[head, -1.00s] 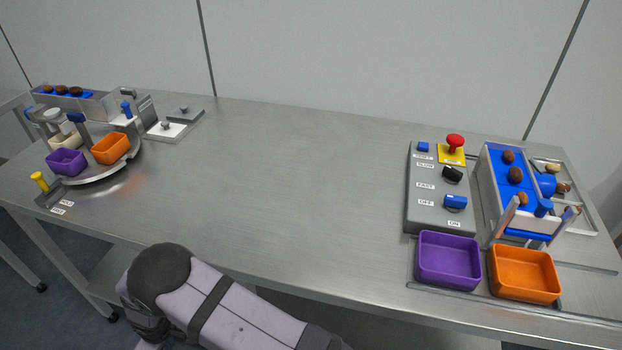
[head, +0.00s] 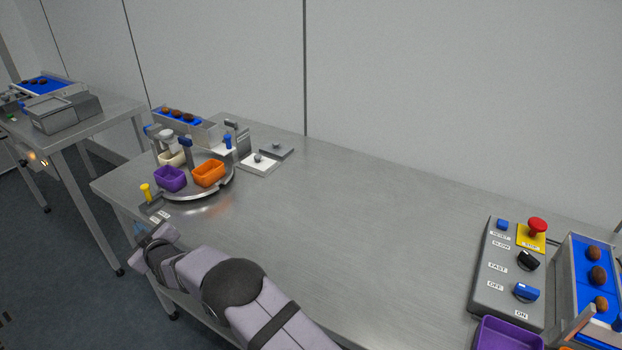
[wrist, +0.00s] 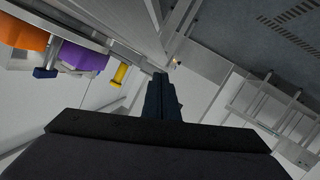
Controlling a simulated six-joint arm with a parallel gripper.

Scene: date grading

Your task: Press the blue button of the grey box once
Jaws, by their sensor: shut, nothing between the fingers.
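The grey box (head: 488,290) lies on the steel table at the right in the head view. A red mushroom button on a yellow plate (head: 537,227), a black knob (head: 528,260) and a blue knob (head: 526,292) are also on the box. My gripper (wrist: 161,98) is shut and empty in the wrist view, pointing past the table edge. It is far from the box, at the table's left end. The box is not in the wrist view.
A round turntable with a purple tray (head: 170,180) and an orange tray (head: 208,174) stands at the left, with a yellow knob (head: 146,192) in front. A blue belt with dates (head: 592,262) is right of the box. The middle of the table is clear.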

